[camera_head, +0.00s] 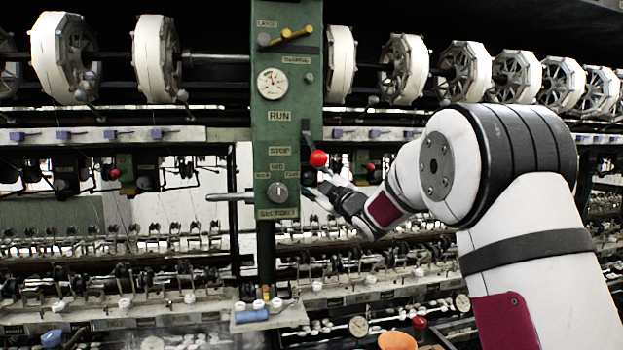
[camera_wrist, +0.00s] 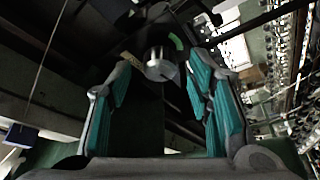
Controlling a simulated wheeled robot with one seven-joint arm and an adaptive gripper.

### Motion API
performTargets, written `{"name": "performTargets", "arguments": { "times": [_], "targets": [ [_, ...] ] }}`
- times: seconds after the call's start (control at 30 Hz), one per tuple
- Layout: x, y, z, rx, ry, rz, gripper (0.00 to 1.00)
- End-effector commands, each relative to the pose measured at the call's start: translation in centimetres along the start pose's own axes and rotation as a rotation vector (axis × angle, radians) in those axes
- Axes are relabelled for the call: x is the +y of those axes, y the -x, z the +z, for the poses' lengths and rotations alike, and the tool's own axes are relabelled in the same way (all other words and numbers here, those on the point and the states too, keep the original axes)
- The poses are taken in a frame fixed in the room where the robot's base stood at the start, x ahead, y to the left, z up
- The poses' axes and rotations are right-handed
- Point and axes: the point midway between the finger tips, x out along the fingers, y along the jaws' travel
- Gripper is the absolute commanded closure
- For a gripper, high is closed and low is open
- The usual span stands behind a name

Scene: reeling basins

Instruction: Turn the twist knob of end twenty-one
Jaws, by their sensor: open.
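My gripper (camera_head: 322,190) is open, just right of the green control panel (camera_head: 286,110) and below its red-ball lever (camera_head: 318,158). In the wrist view its two teal-padded fingers (camera_wrist: 160,92) stand apart on either side of a round metallic knob (camera_wrist: 158,68). The knob appears ahead, around the fingertip region; contact is not visible. A green arc (camera_wrist: 176,41) shows beside it. I cannot read an end number there, and I cannot pick this knob out in the head view. A separate grey dial knob (camera_head: 277,191) is on the panel's lower part.
White reels (camera_head: 404,69) line the top of the machine. Rows of small spindle parts (camera_head: 110,240) run below. A horizontal grey bar (camera_head: 230,197) sticks out left of the panel. Dark frame parts crowd the gripper.

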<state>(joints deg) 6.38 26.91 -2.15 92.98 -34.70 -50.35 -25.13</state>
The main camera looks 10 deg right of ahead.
Motion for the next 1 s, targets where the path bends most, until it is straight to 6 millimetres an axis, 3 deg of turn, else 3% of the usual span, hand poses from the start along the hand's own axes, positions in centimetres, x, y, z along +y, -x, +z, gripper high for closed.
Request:
{"name": "performTargets", "arguments": {
  "times": [0.2,0.47,0.67,1.0],
  "targets": [
    [0.01,-1.11,0.03,-0.001,0.0,0.0,0.53],
    [0.0,-1.16,0.04,-0.001,0.0,0.0,0.53],
    [0.0,-1.14,0.05,-0.001,0.0,0.0,0.99],
    [0.01,-1.14,0.05,-0.001,0.025,-0.01,1.0]
  ]
}}
